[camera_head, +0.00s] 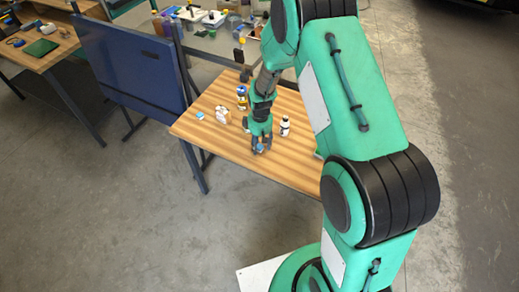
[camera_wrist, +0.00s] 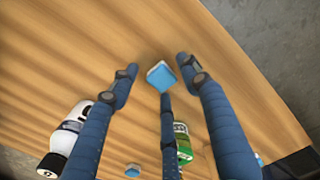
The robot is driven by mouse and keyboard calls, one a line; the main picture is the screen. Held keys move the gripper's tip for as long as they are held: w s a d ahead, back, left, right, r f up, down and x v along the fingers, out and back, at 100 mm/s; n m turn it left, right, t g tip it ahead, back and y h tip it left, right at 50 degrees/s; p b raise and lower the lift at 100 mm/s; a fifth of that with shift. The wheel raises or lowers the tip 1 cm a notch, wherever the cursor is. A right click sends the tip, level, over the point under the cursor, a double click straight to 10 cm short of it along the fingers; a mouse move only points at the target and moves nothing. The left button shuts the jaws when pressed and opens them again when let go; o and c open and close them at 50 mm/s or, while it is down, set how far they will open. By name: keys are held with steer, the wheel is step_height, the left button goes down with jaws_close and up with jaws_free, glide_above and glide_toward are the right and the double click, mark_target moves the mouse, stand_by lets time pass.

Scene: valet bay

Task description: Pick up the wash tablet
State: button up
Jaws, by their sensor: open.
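The wash tablet appears as a small light-blue block (camera_wrist: 161,75) with a paler edge. In the wrist view it lies on the wooden table, between the spread fingertips of my gripper (camera_head: 261,146). The gripper is open, with one finger to the left of the block, one to its right and a third reaching up to its lower edge. I cannot tell whether that third finger touches it. In the head view the block (camera_head: 260,148) shows as a blue spot at the fingertips, largely hidden by the gripper.
A white bottle with a black cap (camera_head: 285,127) stands right of my gripper. A yellow-and-dark bottle (camera_head: 241,97), a white item (camera_head: 222,114) and another small blue item (camera_head: 200,115) are on the wooden table (camera_head: 290,165). A blue panel (camera_head: 128,65) stands at the left. The table's front is clear.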

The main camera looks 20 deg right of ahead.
mark_target(261, 148)
steer(key=shift+c, duration=0.5)
steer(key=c, duration=0.8)
steer(key=shift+o, duration=0.2)
steer(key=shift+r, duration=0.45)
steer(key=r, duration=0.1)
steer(key=r+p, duration=0.1)
steer(key=shift+s+r, duration=0.3)
steer(key=shift+r, duration=0.1)
steer(key=s+r+p, duration=0.1)
steer(key=s+p, duration=0.1)
steer(key=s, duration=1.3)
steer(key=shift+s+a, duration=0.2)
steer(key=shift+s, duration=0.05)
steer(key=shift+r, duration=0.1)
